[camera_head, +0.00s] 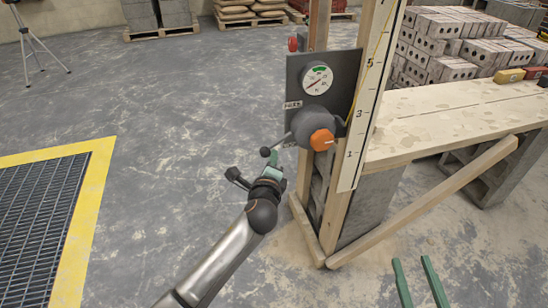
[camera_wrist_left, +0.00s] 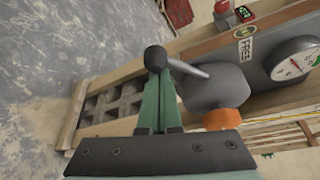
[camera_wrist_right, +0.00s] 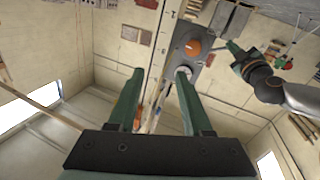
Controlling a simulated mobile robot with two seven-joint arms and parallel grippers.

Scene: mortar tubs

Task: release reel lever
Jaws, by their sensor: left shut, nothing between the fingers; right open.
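The reel (camera_head: 312,122) is a dark grey rounded housing with an orange knob (camera_head: 322,139), mounted on a plate on a wooden post. Its lever (camera_head: 277,143) is a thin rod ending in a dark ball, pointing left and slightly down. In the left wrist view the lever ball (camera_wrist_left: 155,58) is right at the fingertips. My left gripper (camera_wrist_left: 160,75) is shut and empty, its tips at or just under the ball; I cannot tell whether they touch. It also shows in the head view (camera_head: 275,160). My right gripper (camera_head: 412,262) is open and empty at the lower right.
A dial gauge (camera_head: 317,78) sits above the reel. A label reading FREE (camera_wrist_left: 246,48) is on the plate. A measuring board (camera_head: 362,120), a plank bench (camera_head: 440,118) and a diagonal brace (camera_head: 430,200) stand to the right. Open floor lies left, with a yellow-edged grate (camera_head: 90,200).

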